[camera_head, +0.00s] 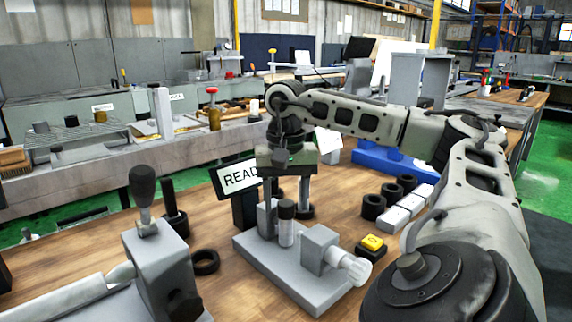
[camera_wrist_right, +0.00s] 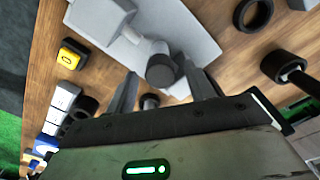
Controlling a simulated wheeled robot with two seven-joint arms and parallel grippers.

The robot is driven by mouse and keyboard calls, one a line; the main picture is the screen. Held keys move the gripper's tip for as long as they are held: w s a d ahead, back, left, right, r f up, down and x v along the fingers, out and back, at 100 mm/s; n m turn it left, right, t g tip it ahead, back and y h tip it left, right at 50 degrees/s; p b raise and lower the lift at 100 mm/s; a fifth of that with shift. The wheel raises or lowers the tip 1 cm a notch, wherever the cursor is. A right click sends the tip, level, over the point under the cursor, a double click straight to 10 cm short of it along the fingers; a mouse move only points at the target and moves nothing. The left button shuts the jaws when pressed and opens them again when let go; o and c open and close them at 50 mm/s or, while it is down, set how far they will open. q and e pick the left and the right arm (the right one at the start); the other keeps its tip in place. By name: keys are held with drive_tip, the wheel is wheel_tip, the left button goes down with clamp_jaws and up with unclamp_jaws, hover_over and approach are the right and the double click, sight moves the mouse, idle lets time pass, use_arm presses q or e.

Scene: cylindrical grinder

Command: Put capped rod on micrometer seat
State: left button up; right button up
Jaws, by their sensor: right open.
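The capped rod, a short grey cylinder (camera_head: 286,231) with a black cap, stands upright on the micrometer seat's grey base plate (camera_head: 297,288). It is beside the seat's block (camera_head: 320,248), which carries a pale thimble. In the right wrist view the rod's dark cap (camera_wrist_right: 163,72) shows end-on between the fingertips. My right gripper (camera_head: 285,195) points down over the far side of the plate, open, with its fingers apart. It also shows in the right wrist view (camera_wrist_right: 163,85); I cannot tell whether a finger touches the rod. My left gripper is not in view.
A READY sign (camera_head: 236,180) stands behind the seat. A yellow button box (camera_head: 372,244), black rings (camera_head: 374,207) and pale blocks (camera_head: 397,217) lie to the right. A black ring (camera_head: 205,262) and a grey machine with a lever (camera_head: 155,255) are at left.

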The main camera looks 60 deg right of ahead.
wheel_tip(320, 180, up, 10)
drive_tip(key=p, duration=0.3)
drive_tip(key=shift+f, duration=0.2)
idle(0.3)
